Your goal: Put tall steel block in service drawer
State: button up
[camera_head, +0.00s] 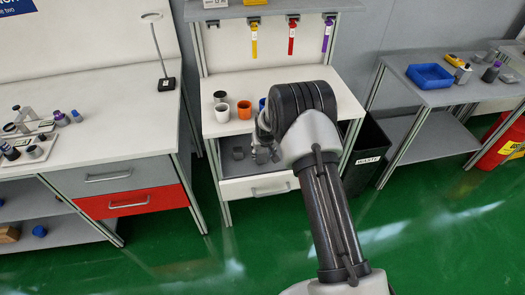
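My gripper (264,155) hangs below the front edge of the middle bench, pointing down over a white-fronted drawer (240,188). That drawer appears pulled out, with its grey inside showing. A small dark grey piece (238,153) shows in or behind it, left of my gripper; I cannot tell what it is. My gripper's fingers are small and partly hidden by my arm, so I cannot tell whether they hold anything. I cannot pick out the tall steel block for certain. No label shows which drawer is the service drawer.
The left bench (100,95) has a grey drawer (100,176) and a red drawer (130,202), both shut. Several cups, one orange (244,110), stand on the middle bench. A black waste bin (368,160) is to the right. A blue tray (430,76) sits on the right table.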

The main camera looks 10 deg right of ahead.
jog(key=shift+o, duration=0.5)
jog(key=shift+r, duration=0.1)
jog(key=shift+r+p, duration=0.3)
jog(key=shift+p, duration=0.1)
jog(key=p+v, duration=0.4)
jog(key=v, duration=2.3)
jog(key=s+r, duration=1)
jog(key=s, duration=0.1)
jog(key=s+r, duration=0.1)
jog(key=s, duration=1)
jog(key=s+r, duration=0.2)
jog(key=s, duration=1)
jog(key=shift+r, duration=0.25)
